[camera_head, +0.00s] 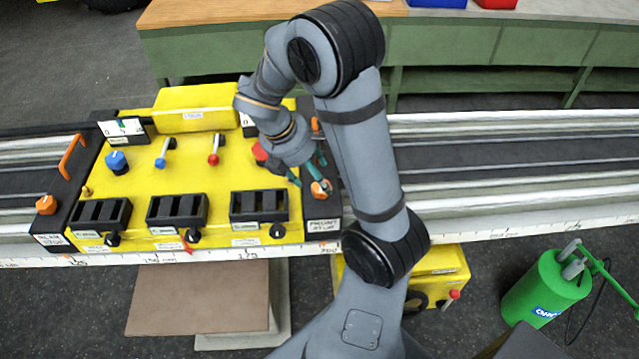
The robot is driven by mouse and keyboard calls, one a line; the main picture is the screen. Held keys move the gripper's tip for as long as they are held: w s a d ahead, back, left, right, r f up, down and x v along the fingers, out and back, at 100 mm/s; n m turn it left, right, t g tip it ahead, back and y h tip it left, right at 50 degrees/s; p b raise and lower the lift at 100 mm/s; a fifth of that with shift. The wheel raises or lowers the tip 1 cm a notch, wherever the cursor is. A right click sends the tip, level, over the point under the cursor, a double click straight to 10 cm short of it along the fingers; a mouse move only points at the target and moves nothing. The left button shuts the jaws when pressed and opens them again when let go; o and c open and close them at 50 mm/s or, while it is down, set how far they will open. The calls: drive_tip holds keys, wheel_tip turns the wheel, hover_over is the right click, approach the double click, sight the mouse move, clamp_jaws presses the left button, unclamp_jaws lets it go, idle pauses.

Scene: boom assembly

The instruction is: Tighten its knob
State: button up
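An orange knob (321,189) sits on the black block labelled FRONT STOP (322,225), at the right end of the yellow carriage (185,150). A second orange knob (46,204) is on the black REAR STOP block (51,237) at the left end. My gripper (311,183) points down at the front stop knob. Its two teal fingers are spread apart, with the knob close to the right fingertip. A gap shows between the left fingertip and the knob. I cannot tell whether the right finger touches it.
The carriage also bears a blue knob (117,162), a blue-tipped lever (164,153), a red-tipped lever (214,149) and several black slotted boxes. A red knob (260,152) is close beside my wrist. A green canister (544,288) stands on the floor at right.

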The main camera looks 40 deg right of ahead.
sight(322, 191)
drive_tip(key=shift+x, duration=2.3)
drive_tip(key=c, duration=1.1)
